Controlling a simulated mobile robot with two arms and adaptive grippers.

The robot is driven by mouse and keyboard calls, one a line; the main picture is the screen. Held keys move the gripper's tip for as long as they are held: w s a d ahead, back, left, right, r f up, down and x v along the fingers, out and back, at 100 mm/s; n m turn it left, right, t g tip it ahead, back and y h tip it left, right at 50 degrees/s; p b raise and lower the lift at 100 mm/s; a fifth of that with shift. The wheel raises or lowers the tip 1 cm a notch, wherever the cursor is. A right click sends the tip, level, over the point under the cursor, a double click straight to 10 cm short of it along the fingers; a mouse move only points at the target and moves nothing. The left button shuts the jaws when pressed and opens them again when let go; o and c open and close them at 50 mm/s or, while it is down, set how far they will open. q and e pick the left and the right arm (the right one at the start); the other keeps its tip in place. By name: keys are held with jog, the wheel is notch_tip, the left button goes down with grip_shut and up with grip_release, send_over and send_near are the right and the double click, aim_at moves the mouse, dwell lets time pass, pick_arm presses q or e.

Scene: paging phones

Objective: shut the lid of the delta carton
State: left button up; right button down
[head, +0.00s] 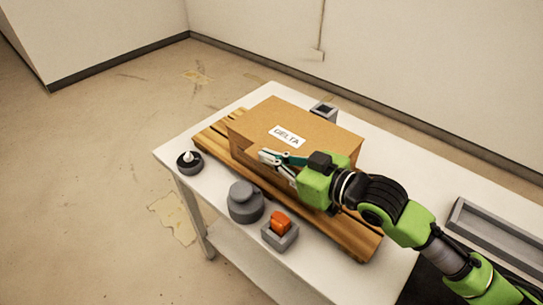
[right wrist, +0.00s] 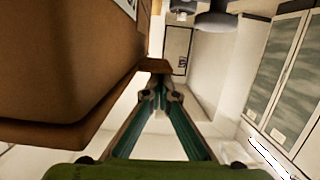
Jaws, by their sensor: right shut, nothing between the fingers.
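The delta carton (head: 315,125) is a brown box with a white DELTA label on its top. It stands on a slatted wooden board on the white table. Its lid lies about level over the box; I cannot tell whether it is fully flush at the front edge. My right gripper (head: 266,157) is shut and empty at the carton's near side, its fingers pointing left, hiding part of the front face. In the right wrist view the fingertips (right wrist: 158,95) meet, with the brown carton (right wrist: 60,60) filling the left side. My left gripper is not in view.
The wooden board (head: 345,235) sticks out around the carton. Along the near table edge are a dark round thing with a white top (head: 189,160), a grey rounded object (head: 245,203) and an orange block on a grey base (head: 280,226). A grey tray (head: 490,238) lies right.

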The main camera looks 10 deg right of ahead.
notch_tip(320, 180, up, 5)
jog(key=p, duration=0.5)
jog(key=shift+f, duration=0.1)
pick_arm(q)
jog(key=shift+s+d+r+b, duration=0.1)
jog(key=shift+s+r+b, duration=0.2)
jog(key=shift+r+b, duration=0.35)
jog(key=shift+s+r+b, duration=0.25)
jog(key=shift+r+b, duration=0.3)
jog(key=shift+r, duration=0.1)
pick_arm(e)
jog(key=v, duration=1)
jog(key=shift+f, duration=0.4)
